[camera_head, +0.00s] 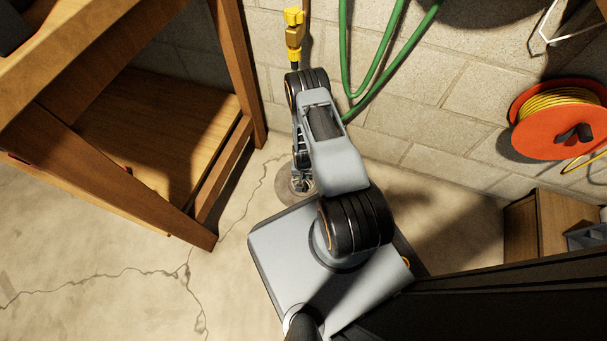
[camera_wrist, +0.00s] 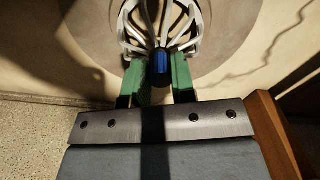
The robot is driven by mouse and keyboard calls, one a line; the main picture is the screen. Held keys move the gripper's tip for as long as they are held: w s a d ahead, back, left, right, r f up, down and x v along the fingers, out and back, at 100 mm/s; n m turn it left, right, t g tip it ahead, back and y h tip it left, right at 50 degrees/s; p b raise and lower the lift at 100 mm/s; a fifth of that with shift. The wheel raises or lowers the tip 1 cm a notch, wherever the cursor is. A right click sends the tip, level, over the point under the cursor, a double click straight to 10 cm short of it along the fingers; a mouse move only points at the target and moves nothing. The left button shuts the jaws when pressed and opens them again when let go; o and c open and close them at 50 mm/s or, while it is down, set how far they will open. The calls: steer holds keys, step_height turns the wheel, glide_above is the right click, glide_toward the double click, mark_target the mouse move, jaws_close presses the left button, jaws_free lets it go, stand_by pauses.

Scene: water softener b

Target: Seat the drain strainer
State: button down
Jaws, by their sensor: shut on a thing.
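The drain strainer (camera_wrist: 190,18) is a pale domed cage of ribs with a blue knob (camera_wrist: 160,62) in the middle. My gripper (camera_wrist: 159,72) has green fingertips, shut on either side of the blue knob. In the head view, my gripper (camera_head: 302,186) points down at the floor beside the wall, mostly hidden by my arm. A round drain surround (camera_head: 288,190) shows in the floor there; it also shows in the wrist view (camera_wrist: 235,50) behind the strainer. The ribs and my fingers hide the drain opening. I cannot tell whether the strainer touches the drain.
A wooden bench (camera_head: 225,80) stands at the left, its near leg close to my base. A block wall (camera_head: 410,115) rises behind the drain, with a green hose (camera_head: 345,45) and an orange cable reel (camera_head: 548,120). A wooden box (camera_head: 560,220) sits at the right. Cracked floor (camera_head: 110,270) is clear at lower left.

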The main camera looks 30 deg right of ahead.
steer(key=shift+f, duration=0.3)
steer(key=shift+f+b, duration=0.75)
steer(key=shift+b, duration=0.2)
steer(key=c, duration=0.9)
jaws_free()
steer(key=shift+o, duration=0.2)
step_height(320, 180, up, 14)
steer(key=p, duration=0.6)
steer(key=shift+p, duration=0.35)
steer(key=shift+f, duration=0.1)
